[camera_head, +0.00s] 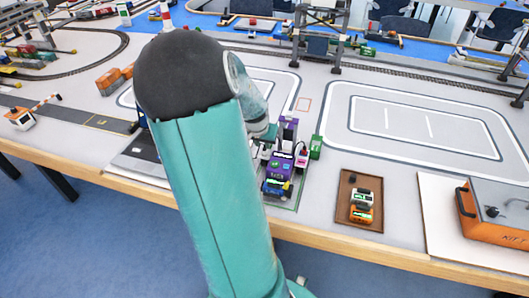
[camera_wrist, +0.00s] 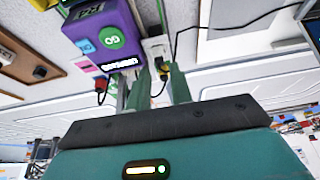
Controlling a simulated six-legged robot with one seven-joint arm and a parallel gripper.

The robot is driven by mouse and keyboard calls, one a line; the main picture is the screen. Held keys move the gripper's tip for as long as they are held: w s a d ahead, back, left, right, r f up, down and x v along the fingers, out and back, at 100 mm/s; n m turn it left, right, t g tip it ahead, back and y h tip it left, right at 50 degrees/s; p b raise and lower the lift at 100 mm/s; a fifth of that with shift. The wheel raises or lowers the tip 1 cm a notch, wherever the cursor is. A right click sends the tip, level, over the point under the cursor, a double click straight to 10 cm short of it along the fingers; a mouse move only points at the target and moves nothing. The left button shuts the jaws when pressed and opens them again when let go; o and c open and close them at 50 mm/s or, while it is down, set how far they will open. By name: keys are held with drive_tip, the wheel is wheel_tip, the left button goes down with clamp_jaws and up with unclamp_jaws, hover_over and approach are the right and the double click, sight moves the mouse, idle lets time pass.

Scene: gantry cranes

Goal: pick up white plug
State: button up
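A white block (camera_wrist: 155,46), which looks like the white plug, is beside the purple device (camera_wrist: 103,38) in the wrist view. A thin black cable runs close by it. My gripper (camera_wrist: 159,72) has its two green fingers apart, with the white block just beyond and between the tips. I cannot tell whether they touch it. I cannot make out the white plug there.
A red plug (camera_wrist: 101,85) hangs at the purple device's side. A green block (camera_head: 316,147) is right of the device. A brown tray (camera_head: 346,190) with small items and an orange case (camera_head: 497,212) lie farther right. Bare table lies between the device and tray.

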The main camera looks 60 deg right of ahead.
sight(264, 149)
drive_tip(key=x, duration=0.4)
drive_tip(key=shift+d+f, duration=0.15)
clamp_jaws()
drive_tip(key=shift+r, duration=0.55)
wheel_tip(264, 149, up, 2)
drive_tip(key=shift+w+r, duration=0.1)
drive_tip(key=shift+r, duration=0.1)
drive_tip(key=w+a+r, duration=0.5)
drive_tip(key=a+r, duration=0.4)
drive_tip(key=a, duration=0.4)
drive_tip(key=shift+r, duration=0.3)
